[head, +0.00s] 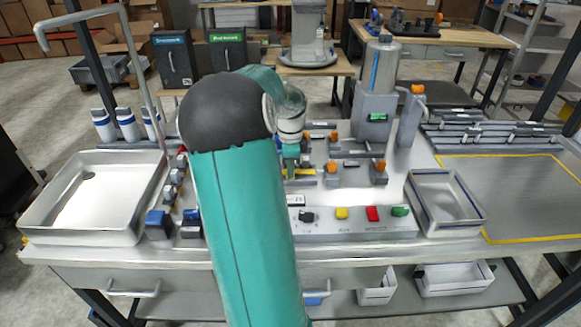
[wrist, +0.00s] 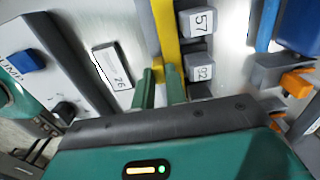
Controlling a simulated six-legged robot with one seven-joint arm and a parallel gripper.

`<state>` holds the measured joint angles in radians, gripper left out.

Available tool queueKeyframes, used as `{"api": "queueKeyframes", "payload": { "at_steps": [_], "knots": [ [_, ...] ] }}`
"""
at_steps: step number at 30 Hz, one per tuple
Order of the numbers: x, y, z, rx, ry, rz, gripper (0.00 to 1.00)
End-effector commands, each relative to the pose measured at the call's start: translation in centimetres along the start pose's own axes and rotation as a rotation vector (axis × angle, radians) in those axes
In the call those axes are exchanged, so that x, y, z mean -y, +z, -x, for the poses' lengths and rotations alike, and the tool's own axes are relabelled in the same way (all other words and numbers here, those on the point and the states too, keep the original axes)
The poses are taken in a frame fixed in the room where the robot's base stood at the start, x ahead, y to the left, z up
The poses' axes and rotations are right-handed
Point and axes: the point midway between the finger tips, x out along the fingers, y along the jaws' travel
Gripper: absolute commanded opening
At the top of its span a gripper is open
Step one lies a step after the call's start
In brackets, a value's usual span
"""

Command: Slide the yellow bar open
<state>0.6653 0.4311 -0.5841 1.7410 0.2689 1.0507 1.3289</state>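The yellow bar (wrist: 167,35) runs in a grey rail beside a column of numbered grey blocks in the wrist view. Its near end, with a small yellow tab, is at my gripper's fingertips (wrist: 161,72). The two green fingers stand a small gap apart, one on each side of the tab; whether they press on it is unclear. In the head view a short piece of the yellow bar (head: 305,171) shows just right of my gripper (head: 290,172). My arm hides the rest there.
A panel with coloured buttons (head: 342,213) lies at the bench front. A metal tray (head: 95,195) is at left and a smaller bin (head: 447,200) at right. A number 26 plate (wrist: 118,68) lies left of the fingers. Orange-topped blocks (head: 379,172) stand close on the right.

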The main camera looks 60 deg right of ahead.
Motion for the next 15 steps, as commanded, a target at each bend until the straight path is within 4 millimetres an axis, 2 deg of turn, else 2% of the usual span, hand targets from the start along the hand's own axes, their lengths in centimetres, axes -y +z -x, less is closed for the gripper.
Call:
{"api": "queueKeyframes", "payload": {
  "at_steps": [15],
  "knots": [
    [-1.1,0.1,0.0,0.000,0.001,0.002,0.00]
  ]
}}
